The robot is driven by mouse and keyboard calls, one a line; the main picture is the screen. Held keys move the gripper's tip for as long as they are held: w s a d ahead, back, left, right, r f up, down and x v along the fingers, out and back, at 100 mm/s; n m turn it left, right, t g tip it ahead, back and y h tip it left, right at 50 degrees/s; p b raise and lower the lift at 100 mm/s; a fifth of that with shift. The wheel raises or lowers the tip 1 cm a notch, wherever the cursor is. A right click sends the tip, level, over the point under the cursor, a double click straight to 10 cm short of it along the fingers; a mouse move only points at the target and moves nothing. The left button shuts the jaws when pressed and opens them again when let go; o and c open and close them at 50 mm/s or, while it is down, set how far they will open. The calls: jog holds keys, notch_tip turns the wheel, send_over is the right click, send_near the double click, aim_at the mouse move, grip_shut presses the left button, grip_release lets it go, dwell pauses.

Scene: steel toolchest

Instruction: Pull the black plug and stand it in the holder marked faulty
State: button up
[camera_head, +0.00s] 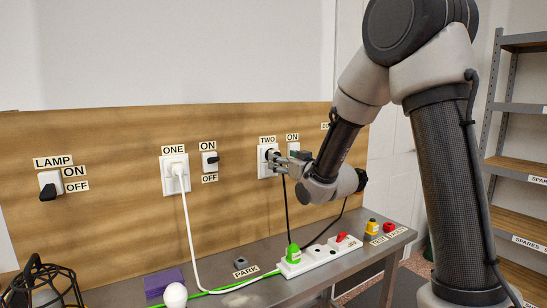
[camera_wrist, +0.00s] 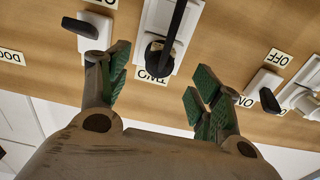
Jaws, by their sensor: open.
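The black plug (camera_wrist: 157,57) sits in the white wall socket marked TWO (camera_head: 263,162), and its black cord (camera_wrist: 178,22) runs from it. My gripper (camera_head: 279,158) is at this socket, seen from the side in the head view and hiding much of the plug. In the wrist view my gripper (camera_wrist: 157,85) is open, with one finger pad on each side of the plug and clear gaps to both. A yellow item (camera_head: 371,227) and a red item (camera_head: 389,227) stand at the bench's right end with small labels I cannot read, so I cannot tell which marks faulty.
A white plug (camera_head: 177,170) is in socket ONE. Wall switches flank the sockets, one close to my left finger in the wrist view (camera_wrist: 86,27). A power strip (camera_head: 318,254) with a green plug (camera_head: 292,252) lies on the bench. A grey PARK holder (camera_head: 240,262) stands left of it.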

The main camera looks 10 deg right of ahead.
jog(key=shift+x, duration=2.9)
jog(key=shift+c, duration=0.3)
grip_shut()
jog(key=shift+s+d, duration=0.1)
jog(key=shift+v, duration=2.95)
